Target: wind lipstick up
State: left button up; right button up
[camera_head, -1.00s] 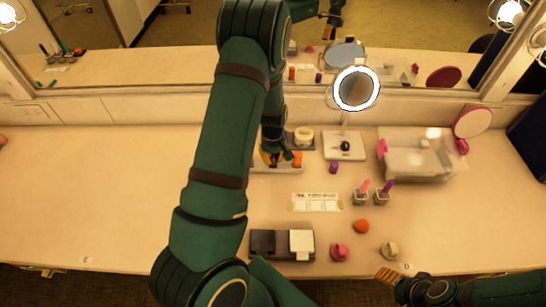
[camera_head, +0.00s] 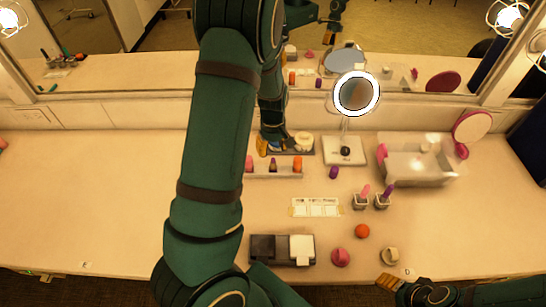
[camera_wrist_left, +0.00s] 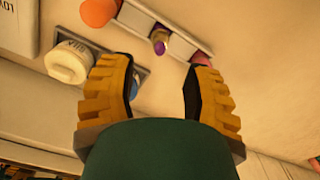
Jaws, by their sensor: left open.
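A low rack (camera_head: 260,176) holds three lipsticks: pink (camera_head: 250,163), a narrow middle one with a purple part (camera_head: 273,164), and orange (camera_head: 297,163). In the left wrist view the middle lipstick (camera_wrist_left: 160,42) stands upright in the rack, between the orange (camera_wrist_left: 98,12) and pink (camera_wrist_left: 201,59) ones. My left gripper (camera_head: 274,145) is behind the rack on the mirror side; in the wrist view (camera_wrist_left: 158,88) its yellow fingers are apart and empty. A purple cap (camera_head: 333,172) stands on the table right of the rack. My right gripper (camera_head: 388,283) is at the front edge, its opening unclear.
A dark tray with a cream jar (camera_head: 304,142) is close beside my left gripper. A lit round mirror (camera_head: 356,94) stands to its right, then a clear bin (camera_head: 420,175).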

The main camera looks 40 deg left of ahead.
pick_arm(q)
jog(key=shift+r, duration=2.3)
